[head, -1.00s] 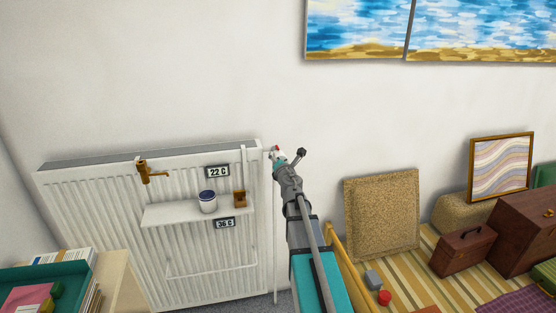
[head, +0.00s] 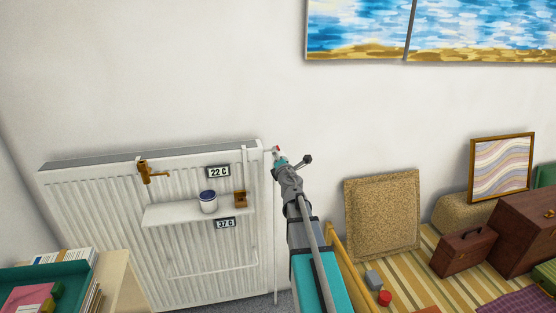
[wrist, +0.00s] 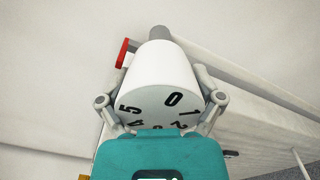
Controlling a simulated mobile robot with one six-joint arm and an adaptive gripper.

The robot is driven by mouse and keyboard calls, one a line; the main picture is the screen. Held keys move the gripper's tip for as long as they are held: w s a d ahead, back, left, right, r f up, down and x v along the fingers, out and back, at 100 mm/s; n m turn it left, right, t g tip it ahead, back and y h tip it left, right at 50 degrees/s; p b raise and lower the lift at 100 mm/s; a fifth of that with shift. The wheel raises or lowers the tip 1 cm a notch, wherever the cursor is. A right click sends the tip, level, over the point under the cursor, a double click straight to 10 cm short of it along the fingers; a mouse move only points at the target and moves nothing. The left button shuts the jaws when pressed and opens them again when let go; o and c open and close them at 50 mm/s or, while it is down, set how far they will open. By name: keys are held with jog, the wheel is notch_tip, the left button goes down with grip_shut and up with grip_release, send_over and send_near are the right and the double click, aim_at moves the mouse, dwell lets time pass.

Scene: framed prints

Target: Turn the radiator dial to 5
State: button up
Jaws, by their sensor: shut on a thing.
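The white radiator dial (wrist: 160,72) fills the middle of the wrist view. Its face shows 0 at the upper right, 1 at the right and 5 at the left; 4 and 2 are partly hidden at the bottom. A red tab (wrist: 123,52) sits beside the dial at upper left, nearer the 5 than the 0; exact alignment is unclear. My gripper (wrist: 159,84) is shut on the dial, one finger on each side. In the head view my gripper (head: 281,158) is at the radiator's top right corner and largely hides the dial.
The white radiator (head: 90,215) bears a shelf with a blue-and-white cup (head: 208,202) and brown block (head: 240,198). Its displays read 22 C (head: 218,172) and 37 C (head: 225,223).

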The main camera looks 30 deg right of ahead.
jog(key=shift+w+r, duration=0.1)
jog(key=shift+w, duration=0.2)
jog(key=o, duration=0.9)
jog(key=shift+s, duration=0.1)
jog(key=shift+v, duration=5.95)
